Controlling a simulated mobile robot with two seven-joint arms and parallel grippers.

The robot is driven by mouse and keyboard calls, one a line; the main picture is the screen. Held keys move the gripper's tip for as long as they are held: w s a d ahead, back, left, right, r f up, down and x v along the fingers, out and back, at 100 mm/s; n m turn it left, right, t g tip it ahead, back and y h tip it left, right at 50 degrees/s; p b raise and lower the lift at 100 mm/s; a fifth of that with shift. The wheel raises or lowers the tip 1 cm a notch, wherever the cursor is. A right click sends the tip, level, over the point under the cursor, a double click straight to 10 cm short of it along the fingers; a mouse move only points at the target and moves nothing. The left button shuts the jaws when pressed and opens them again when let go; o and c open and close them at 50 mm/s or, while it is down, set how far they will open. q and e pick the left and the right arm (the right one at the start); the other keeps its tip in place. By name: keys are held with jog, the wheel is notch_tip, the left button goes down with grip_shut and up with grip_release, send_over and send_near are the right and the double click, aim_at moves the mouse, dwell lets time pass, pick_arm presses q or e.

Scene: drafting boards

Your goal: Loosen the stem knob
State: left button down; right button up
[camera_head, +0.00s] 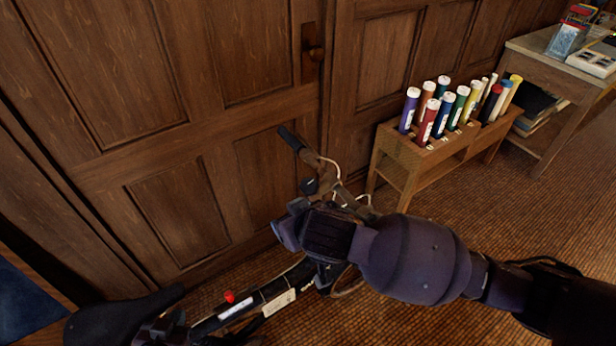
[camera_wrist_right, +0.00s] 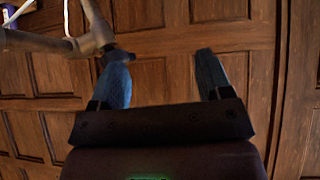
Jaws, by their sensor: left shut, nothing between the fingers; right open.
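A bicycle leans by the wooden door in the head view. Its handlebar (camera_head: 324,172) has dark grips and pale cables. A small red knob (camera_head: 230,297) sits by its dark frame tube (camera_head: 262,300); I cannot tell whether this is the stem knob. My right wrist covers the part below the handlebar. My right gripper (camera_wrist_right: 162,57) is open and empty, its two blue fingers toward the door. The handlebar also shows in the right wrist view (camera_wrist_right: 45,42), left of the fingers. My left gripper (camera_head: 165,333) is shut and empty, partly cut off at the bottom edge near the saddle (camera_head: 120,316).
The panelled door (camera_head: 150,150) stands close behind the bicycle. A wooden rack (camera_head: 400,150) with several coloured tubes (camera_head: 443,115) stands at right. A side table (camera_head: 545,58) stands at the far right. A blue-topped surface (camera_head: 25,308) fills the lower left. Carpet at right is free.

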aim_at(308, 185)
jog(key=w+d+r+t+h+p, duration=0.1)
jog(key=w+d+r+h+p, duration=0.2)
jog(key=w+r, duration=0.15)
jog(key=shift+h, duration=0.3)
jog(key=x, duration=0.8)
jog(key=shift+x, duration=0.8)
jog(key=c, duration=0.9)
